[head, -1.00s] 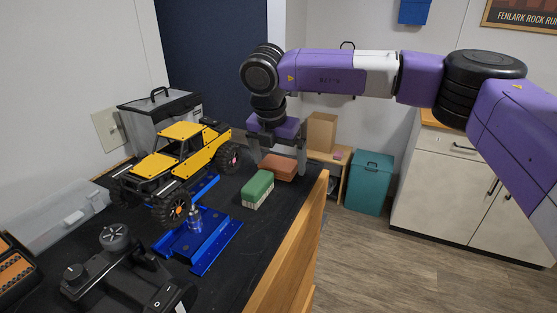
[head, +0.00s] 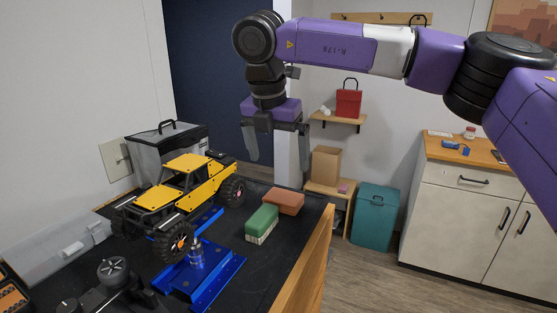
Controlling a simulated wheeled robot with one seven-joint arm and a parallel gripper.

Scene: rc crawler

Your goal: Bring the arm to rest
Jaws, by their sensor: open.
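My gripper (head: 278,150) hangs from the purple arm with its fingers pointing down. It is open and empty. It is above the far end of the black bench top, apart from everything on it. A brown block (head: 284,201) and a green block with a pale lower part (head: 262,223) lie on the bench below it. The arm (head: 330,42) stretches across the top of the view from the right.
A yellow crawler (head: 183,184) stands on the bench by a blue stand (head: 208,273). A grey lidded box (head: 168,145) is behind it. A teal bin (head: 375,217) and white cabinet (head: 485,220) stand beyond the bench. A red bag (head: 348,102) sits on a wall shelf.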

